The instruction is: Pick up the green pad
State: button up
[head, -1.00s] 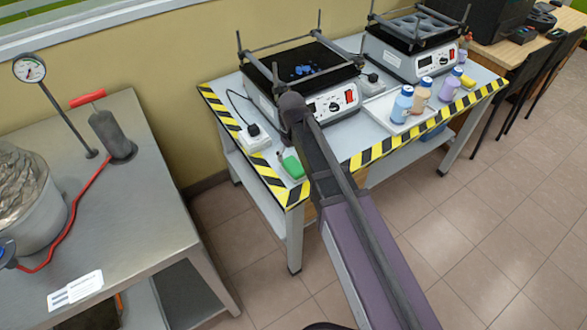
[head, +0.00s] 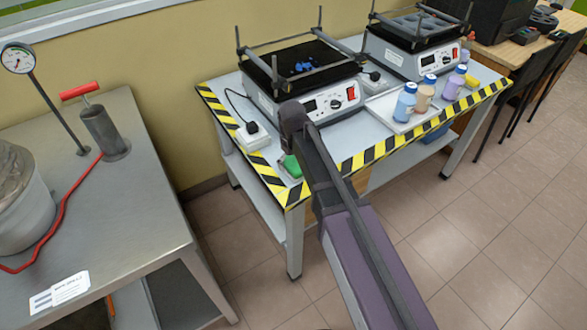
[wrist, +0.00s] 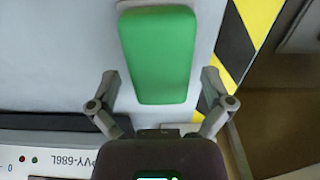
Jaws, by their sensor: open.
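The green pad (head: 292,166) lies on the grey table (head: 353,141) near its front left corner, partly covered by my arm in the head view. In the wrist view the green pad (wrist: 157,55) is a rounded rectangle just ahead of my gripper (wrist: 160,88). The two fingers are spread wide, one on each side of the pad's near end, with gaps to it. Nothing is held. My gripper's fingers are hidden behind the arm in the head view.
Two shaker machines (head: 320,100) (head: 415,62) stand at the back of the table. A white tray (head: 385,118) with several bottles is to the right. A white power socket (head: 253,137) sits left of the pad. Yellow-black tape (head: 375,152) marks the table edge.

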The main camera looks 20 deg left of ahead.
aim_at(292, 162)
dwell(0.4)
jog(key=c, duration=1)
jog(key=shift+r, duration=0.1)
jog(key=shift+c, duration=0.2)
notch_tip(292, 162, up, 3)
jog(key=p, duration=0.3)
jog(key=shift+r, duration=0.1)
jog(key=shift+s+d+r+p, duration=0.1)
jog(key=shift+r+p, duration=0.25)
jog(key=shift+p, duration=0.25)
jog(key=s+d, duration=0.3)
jog(key=s, duration=0.4)
jog(key=s+d, duration=0.3)
jog(key=s, duration=0.4)
jog(key=shift+s+d+r+p, duration=0.2)
jog(key=shift+r+p, duration=0.25)
